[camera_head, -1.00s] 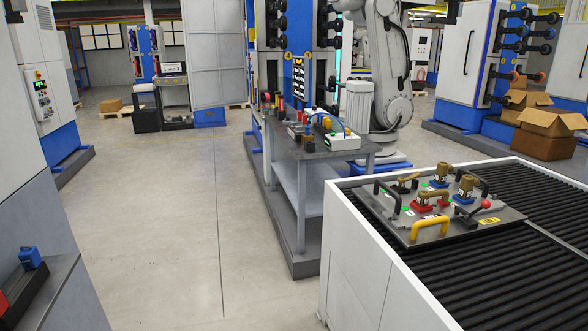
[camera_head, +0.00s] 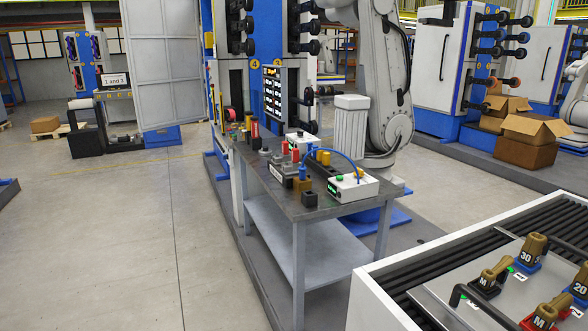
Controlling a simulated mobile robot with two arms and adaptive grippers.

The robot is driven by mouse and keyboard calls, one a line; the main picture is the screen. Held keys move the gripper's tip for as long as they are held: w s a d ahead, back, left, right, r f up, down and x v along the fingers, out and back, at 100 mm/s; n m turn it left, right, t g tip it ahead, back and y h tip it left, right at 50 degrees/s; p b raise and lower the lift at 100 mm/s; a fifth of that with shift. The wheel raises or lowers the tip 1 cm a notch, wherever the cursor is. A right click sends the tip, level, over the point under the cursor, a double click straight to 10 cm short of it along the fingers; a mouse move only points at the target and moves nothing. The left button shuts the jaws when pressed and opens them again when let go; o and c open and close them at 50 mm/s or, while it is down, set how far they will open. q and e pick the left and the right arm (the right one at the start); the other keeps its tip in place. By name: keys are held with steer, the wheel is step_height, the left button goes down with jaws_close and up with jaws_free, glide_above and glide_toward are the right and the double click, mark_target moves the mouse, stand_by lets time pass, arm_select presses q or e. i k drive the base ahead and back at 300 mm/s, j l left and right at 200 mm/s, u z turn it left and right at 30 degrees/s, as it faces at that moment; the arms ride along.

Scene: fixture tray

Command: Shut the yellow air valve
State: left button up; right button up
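A grey work table (camera_head: 268,185) stands ahead with small devices on it. A white box (camera_head: 351,188) near its front right corner carries a small yellow part (camera_head: 358,173) and a green one. A thin blue hose (camera_head: 345,156) arcs over it. Another yellow part (camera_head: 322,157) stands just behind. Either yellow part may be the air valve; they are too small for me to tell which, or whether a valve is open or shut. Neither of my grippers is in view.
A roller conveyor (camera_head: 462,246) with a white side fills the lower right. A fixture tray (camera_head: 450,292) with brown-topped parts lies on it, cut off by the frame. A large white robot arm (camera_head: 392,75) stands behind the table. The floor (camera_head: 120,240) on the left is clear.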

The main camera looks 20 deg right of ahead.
mark_target(361, 172)
steer(key=i+j+z, duration=0.15)
steer(key=i+z, duration=0.3)
steer(key=i, duration=0.2)
steer(key=i+j+z, duration=0.4)
steer(key=i, duration=0.2)
steer(key=i+j+z, duration=0.45)
steer(key=i+j, duration=0.05)
steer(key=i, duration=0.05)
